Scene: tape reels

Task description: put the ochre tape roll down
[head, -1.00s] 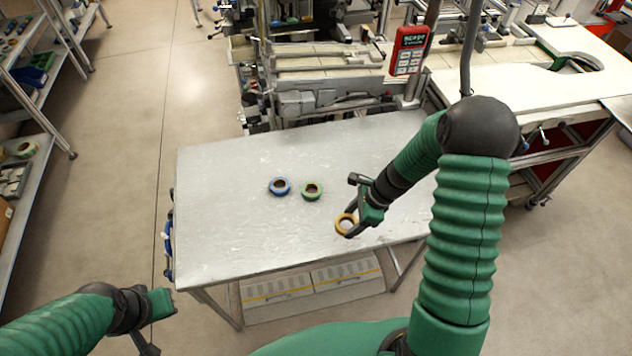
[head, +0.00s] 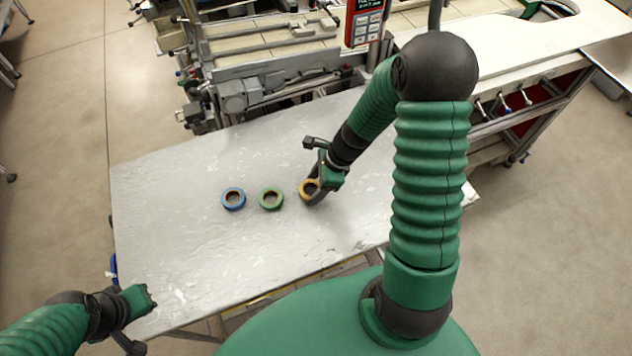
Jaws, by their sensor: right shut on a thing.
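The ochre tape roll (head: 304,187) is at the tips of my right gripper (head: 312,190), which is shut on its right side. The roll is at or just above the metal table, to the right of a green tape roll (head: 271,198); I cannot tell whether it touches the tabletop. A blue tape roll (head: 233,199) lies left of the green one. The three rolls form a rough row with small gaps. My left gripper (head: 146,318) is near the table's front left corner, away from the rolls; its jaw opening is not clear.
The metal table (head: 180,240) is bare in front of the rolls and at the left. Machinery (head: 245,95) stands along its back edge. A white worktop (head: 520,45) is at the back right.

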